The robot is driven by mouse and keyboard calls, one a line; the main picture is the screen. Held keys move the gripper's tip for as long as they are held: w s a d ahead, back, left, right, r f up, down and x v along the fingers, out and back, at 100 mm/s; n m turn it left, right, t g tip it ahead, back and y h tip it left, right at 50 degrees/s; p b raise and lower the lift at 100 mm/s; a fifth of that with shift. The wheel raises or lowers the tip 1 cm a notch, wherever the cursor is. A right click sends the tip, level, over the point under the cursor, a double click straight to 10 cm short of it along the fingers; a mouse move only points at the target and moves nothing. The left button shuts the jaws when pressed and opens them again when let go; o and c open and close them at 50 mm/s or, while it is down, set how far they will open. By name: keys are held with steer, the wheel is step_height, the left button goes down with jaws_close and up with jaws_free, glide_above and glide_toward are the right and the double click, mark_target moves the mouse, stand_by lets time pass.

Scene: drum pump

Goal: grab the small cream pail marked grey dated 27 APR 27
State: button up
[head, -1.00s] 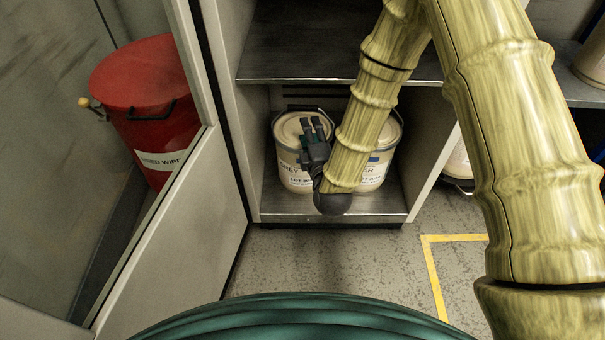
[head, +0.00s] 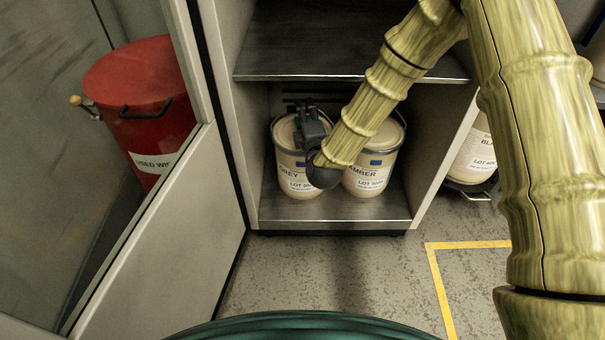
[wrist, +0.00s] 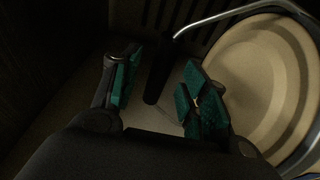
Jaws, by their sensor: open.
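The cream pail labelled GREY (head: 294,183) stands on the lower shelf of the open cabinet, at left; its date is too small to read. A similar pail labelled AMBER (head: 369,178) stands close beside it on the right. My gripper (head: 308,122) is over the right part of the grey pail's lid, covering some of it. In the wrist view my gripper (wrist: 160,90) is open, with a dark handle grip (wrist: 157,75) between its fingers, not clearly touching either. A cream lid (wrist: 265,80) with a metal rim and wire lies at right; I cannot tell which pail's it is.
The upper shelf (head: 350,45) hangs above the pails, and the cabinet's side walls are close on both sides. An open door (head: 165,235) stands at left before a red bin (head: 150,110). Another pail labelled BLA… (head: 475,155) is outside at right.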

steer(key=shift+x, duration=1.15)
jaws_close()
steer(key=shift+r, duration=0.2)
